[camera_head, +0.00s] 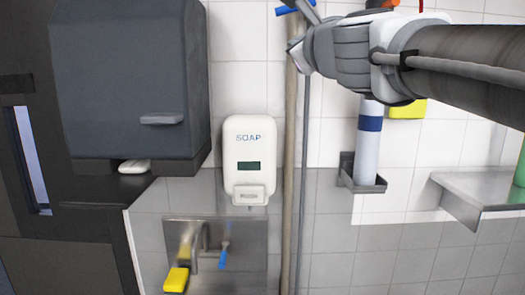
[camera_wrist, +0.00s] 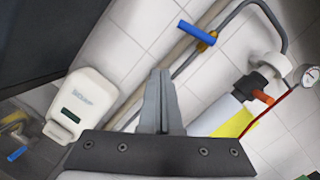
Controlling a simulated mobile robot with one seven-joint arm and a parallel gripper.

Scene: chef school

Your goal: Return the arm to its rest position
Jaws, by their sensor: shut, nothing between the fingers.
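My arm reaches in from the right edge of the head view, raised in front of the tiled wall. My gripper (camera_head: 306,10) is near the top of that view, partly cut off by the frame edge. In the wrist view my gripper (camera_wrist: 160,74) shows its two grey fingers pressed together and pointing up the picture, with nothing between them.
A white soap dispenser (camera_head: 249,160) hangs on the wall, with a dark grey box (camera_head: 130,80) to its left. A pipe (camera_head: 290,200) with a blue handle (camera_wrist: 196,32) runs behind my gripper. A blue-white cylinder (camera_head: 367,150) and metal shelf (camera_head: 480,190) are at right.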

